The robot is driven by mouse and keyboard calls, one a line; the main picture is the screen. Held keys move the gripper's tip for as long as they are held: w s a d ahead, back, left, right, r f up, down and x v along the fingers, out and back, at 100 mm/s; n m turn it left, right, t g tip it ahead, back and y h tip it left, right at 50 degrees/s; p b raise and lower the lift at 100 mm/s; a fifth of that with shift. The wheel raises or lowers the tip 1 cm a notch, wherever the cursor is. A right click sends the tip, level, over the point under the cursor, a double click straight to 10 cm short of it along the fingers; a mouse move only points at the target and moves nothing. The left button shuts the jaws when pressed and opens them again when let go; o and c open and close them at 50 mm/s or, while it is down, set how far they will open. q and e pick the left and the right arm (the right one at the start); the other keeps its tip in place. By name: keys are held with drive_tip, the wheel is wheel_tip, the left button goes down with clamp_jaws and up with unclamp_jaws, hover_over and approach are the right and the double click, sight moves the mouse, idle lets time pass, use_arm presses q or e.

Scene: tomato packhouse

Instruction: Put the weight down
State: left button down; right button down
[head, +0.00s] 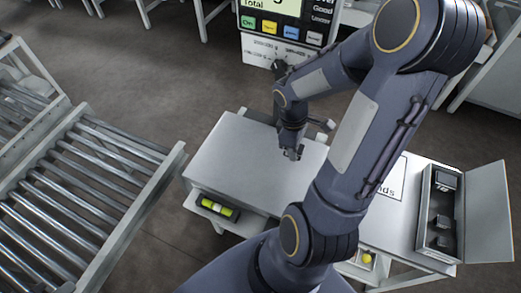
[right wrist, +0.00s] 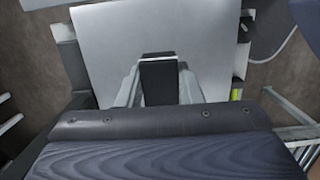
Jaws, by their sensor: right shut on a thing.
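My right gripper (right wrist: 159,78) shows in the right wrist view, shut on a black weight (right wrist: 158,70) with one pale finger on each side. The weighing plate (right wrist: 150,25) lies behind and below the weight. I cannot tell whether the weight touches it.
The scale display (head: 285,20) stands behind the plate. A green bubble level (head: 217,207) sits at its front edge. A roller conveyor (head: 75,190) is at the left. An open case (head: 422,215) with several dark weights lies on the right table. My arm covers the plate's right side.

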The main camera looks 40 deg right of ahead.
drive_tip(key=w+a+f, duration=0.3)
drive_tip(key=w, duration=0.3)
hover_over(260, 161)
drive_tip(key=f, duration=0.5)
drive_tip(key=shift+w+a+f, duration=0.1)
drive_tip(key=shift+w+f, duration=0.15)
drive_tip(key=shift+f, duration=0.15)
drive_tip(key=shift+w+f, duration=0.1)
drive_tip(key=shift+f, duration=1.5)
drive_tip(key=shift+f+b, duration=0.25)
drive_tip(key=shift+b, duration=0.15)
drive_tip(key=c, duration=1)
unclamp_jaws()
drive_tip(key=shift+r, duration=0.1)
drive_tip(key=shift+r, duration=0.1)
